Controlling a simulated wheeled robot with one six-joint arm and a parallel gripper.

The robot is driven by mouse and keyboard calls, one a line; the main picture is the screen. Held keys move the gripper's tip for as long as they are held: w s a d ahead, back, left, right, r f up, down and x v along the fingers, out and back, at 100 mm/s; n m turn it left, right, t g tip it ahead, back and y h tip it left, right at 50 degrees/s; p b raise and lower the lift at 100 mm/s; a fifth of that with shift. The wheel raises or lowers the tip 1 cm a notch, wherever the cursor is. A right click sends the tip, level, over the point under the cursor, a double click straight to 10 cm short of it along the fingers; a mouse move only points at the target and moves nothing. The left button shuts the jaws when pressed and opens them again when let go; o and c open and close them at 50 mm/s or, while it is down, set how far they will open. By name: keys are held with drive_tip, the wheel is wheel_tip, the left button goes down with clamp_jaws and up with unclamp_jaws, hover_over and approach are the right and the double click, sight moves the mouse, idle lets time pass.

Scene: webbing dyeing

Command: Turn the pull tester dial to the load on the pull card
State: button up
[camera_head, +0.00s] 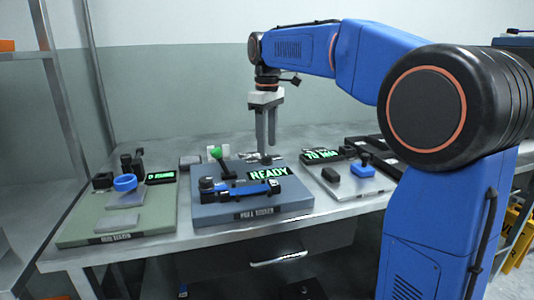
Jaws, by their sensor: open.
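The pull tester (290,207) seems to be the blue-grey plate in the middle of the bench; its front label is too small to read surely. Its green display (269,173) reads READY. A green-knobbed lever (216,153) and a blue and black bar (243,188) sit on it. I cannot make out which part is the dial, and I cannot pick out the pull card. My gripper (266,152) points down above the back of this plate, open and empty. Its fingertips seem apart from everything below, near a small dark part.
A green plate (75,232) with a blue ring (125,183) stands left. A pale plate (372,188) with a blue knob (365,159) and a green display (321,155) stands right. A drawer (290,255) is under the bench. My arm covers the right side.

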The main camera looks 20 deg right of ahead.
sight(267, 156)
drive_tip(key=shift+f, duration=2.2)
drive_tip(key=c, duration=1)
